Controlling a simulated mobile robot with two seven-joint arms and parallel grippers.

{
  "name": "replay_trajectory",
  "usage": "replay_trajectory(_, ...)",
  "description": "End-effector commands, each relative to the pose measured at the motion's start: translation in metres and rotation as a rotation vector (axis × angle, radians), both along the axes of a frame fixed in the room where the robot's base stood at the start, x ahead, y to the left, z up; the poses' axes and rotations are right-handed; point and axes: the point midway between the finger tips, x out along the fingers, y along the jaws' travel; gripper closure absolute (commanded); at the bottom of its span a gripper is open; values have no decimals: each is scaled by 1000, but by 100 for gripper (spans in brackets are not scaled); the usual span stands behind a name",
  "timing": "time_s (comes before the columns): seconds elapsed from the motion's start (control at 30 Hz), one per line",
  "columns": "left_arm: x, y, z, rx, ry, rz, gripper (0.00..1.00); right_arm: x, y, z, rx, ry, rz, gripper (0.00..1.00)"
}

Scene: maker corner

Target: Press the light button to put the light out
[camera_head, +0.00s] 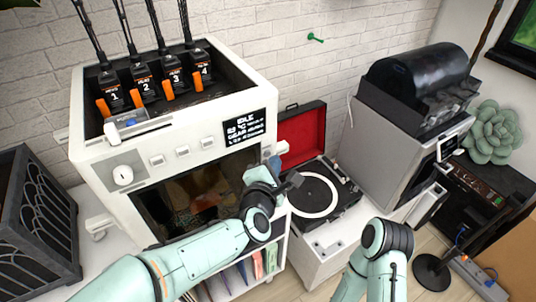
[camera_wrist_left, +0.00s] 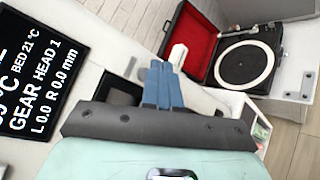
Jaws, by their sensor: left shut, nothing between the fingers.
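The white 3D printer (camera_head: 90,160) stands at the left in the head view. Its front panel has a round knob (camera_head: 123,175) and a row of small pale buttons (camera_head: 182,151). No label shows which is the light button. The window (camera_head: 190,200) looks dim and brownish. My left gripper (camera_head: 272,163) is at the printer's front right corner, right of the buttons and below the display (camera_head: 245,128). In the left wrist view its blue fingers (camera_wrist_left: 163,84) are together and empty, near a white knob-like part (camera_wrist_left: 178,54); contact is unclear. My right gripper is out of view.
A turntable (camera_head: 313,195) with an open red lid (camera_head: 302,137) stands right of the printer, close to my left gripper. A grey machine with a black drum (camera_head: 418,73) is farther right. A dark crate (camera_head: 62,215) stands at the left.

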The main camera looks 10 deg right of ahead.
Motion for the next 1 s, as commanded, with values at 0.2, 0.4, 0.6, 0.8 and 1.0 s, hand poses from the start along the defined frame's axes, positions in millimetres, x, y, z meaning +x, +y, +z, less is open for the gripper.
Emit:
replay_trajectory(0.2,-3,-2,1,-1,-1,-2,100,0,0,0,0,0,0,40)
replay_trajectory(0.4,-21,-8,1,-1,-1,-2,100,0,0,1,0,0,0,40)
replay_trajectory(0.6,-40,-16,1,-1,-1,-4,100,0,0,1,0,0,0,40)
replay_trajectory(0.8,-55,-20,0,0,0,-2,100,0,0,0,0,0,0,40)
replay_trajectory(1.0,-57,-21,0,0,-1,1,100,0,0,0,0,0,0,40)
